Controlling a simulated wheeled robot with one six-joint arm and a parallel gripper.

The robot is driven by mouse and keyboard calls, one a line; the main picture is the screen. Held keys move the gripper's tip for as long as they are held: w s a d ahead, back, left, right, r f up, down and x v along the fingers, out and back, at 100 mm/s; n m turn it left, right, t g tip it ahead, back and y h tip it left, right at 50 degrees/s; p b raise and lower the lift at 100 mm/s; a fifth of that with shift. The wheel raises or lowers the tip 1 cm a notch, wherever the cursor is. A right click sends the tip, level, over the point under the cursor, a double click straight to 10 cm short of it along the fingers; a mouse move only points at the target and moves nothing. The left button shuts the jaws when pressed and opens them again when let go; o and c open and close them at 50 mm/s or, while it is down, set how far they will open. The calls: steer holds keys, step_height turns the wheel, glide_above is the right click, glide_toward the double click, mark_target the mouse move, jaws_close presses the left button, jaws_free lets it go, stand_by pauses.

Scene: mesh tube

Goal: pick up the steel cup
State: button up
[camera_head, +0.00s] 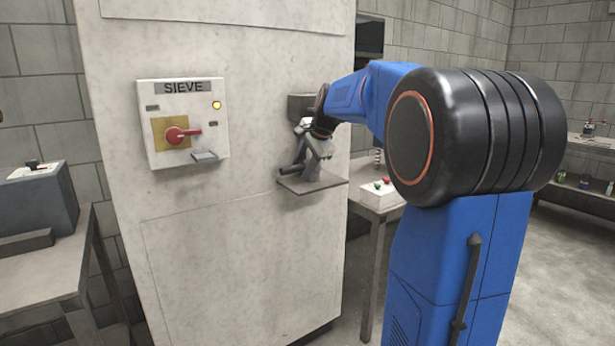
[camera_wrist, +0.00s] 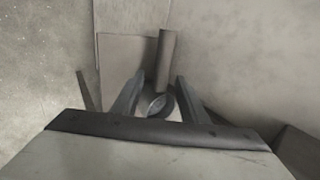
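The steel cup (camera_wrist: 157,104) shows in the wrist view as a small round grey rim between my two fingers, its lower part hidden by my gripper. My gripper (camera_wrist: 160,78) has its fingers spread, one on each side of the cup, and I see no clear contact. In the head view my gripper (camera_head: 306,158) is just above the small shelf (camera_head: 328,184) on the tall cabinet. The cup cannot be told apart from the gripper there.
A dark grey tube (camera_wrist: 166,60) stands close beyond the cup between my fingertips. The pale cabinet (camera_head: 245,245) rises directly behind the shelf and carries the SIEVE switch panel (camera_head: 205,128) with a lit yellow lamp. A bench with a button box (camera_head: 381,194) stands to the right.

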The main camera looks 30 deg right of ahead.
steer(key=shift+w+f, duration=0.45)
steer(key=shift+f, duration=0.1)
jaws_close()
steer(key=shift+r, duration=0.25)
